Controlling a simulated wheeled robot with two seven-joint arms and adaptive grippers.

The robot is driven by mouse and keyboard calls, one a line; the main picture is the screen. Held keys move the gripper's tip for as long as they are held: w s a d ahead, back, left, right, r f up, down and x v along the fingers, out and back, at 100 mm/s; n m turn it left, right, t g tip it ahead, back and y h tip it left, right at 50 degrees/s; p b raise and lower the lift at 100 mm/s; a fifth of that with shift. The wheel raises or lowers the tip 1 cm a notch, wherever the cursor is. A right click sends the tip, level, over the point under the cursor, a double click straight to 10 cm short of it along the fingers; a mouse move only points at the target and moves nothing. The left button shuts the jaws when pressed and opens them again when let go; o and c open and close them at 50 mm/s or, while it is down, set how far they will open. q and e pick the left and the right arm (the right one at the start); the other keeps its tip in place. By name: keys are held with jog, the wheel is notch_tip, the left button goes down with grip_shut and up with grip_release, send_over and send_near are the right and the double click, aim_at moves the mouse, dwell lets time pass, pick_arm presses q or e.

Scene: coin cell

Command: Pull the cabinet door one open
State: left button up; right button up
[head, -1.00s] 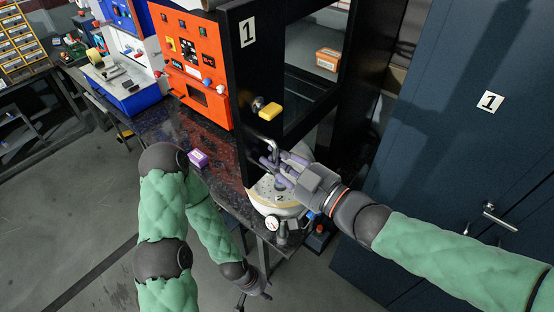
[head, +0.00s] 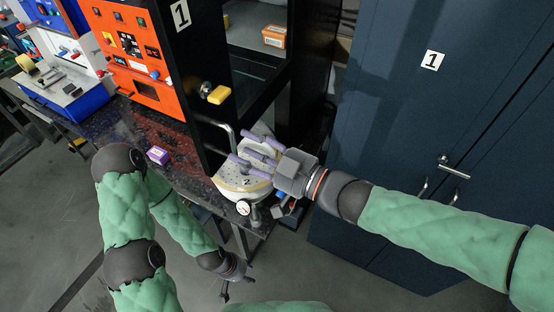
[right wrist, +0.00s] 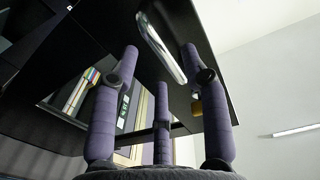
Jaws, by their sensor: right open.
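A black panel (head: 204,60) marked 1 stands upright at the top middle of the head view, with a bent metal handle (head: 218,126) low on it. My right gripper (head: 250,150) has its purple fingers spread, empty, just right of and below this handle. In the right wrist view the handle (right wrist: 160,47) shows beyond and between the open fingers, apparently apart from them. A dark blue cabinet (head: 400,110), also marked 1, stands at the right with its doors shut and a metal handle (head: 454,168). My left gripper (head: 232,280) hangs low by the table; its jaws are too small to judge.
A round pressure vessel (head: 238,195) marked 2, with a gauge, stands just below my right gripper. An orange machine (head: 135,50) and a small purple box (head: 157,155) are on the dark table at left. Open floor lies in front of the blue cabinet.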

jog(key=v, duration=0.8)
dwell(0.4)
jog(key=w+d+f+m+t+h+b, duration=0.1)
jog(key=w+d+f+m+h+b, duration=0.15)
jog(key=w+f, duration=0.45)
jog(key=w+d+f+m+h+b, duration=0.1)
jog(key=w+f+m+h, duration=0.25)
jog(key=f, duration=0.75)
notch_tip(320, 180, down, 17)
jog(key=d+m+g+h+b, duration=0.2)
jog(key=m+b, duration=0.1)
jog(key=m, duration=0.1)
jog(key=s+f+m+g+h+b, duration=0.1)
jog(key=s+f+g, duration=0.1)
jog(key=s+f, duration=0.3)
jog(key=s+d+f+m+g+h+b, duration=0.1)
jog(key=s+f+g, duration=0.2)
jog(key=f, duration=1.1)
jog(key=s+f+m+g+h+b, duration=0.1)
jog(key=s+f+m+g+b, duration=0.1)
jog(key=s+f, duration=0.5)
notch_tip(320, 180, down, 3)
jog(key=shift+s+d+f+g, duration=0.1)
jog(key=shift+s+d+g, duration=0.3)
jog(key=shift+g, duration=0.2)
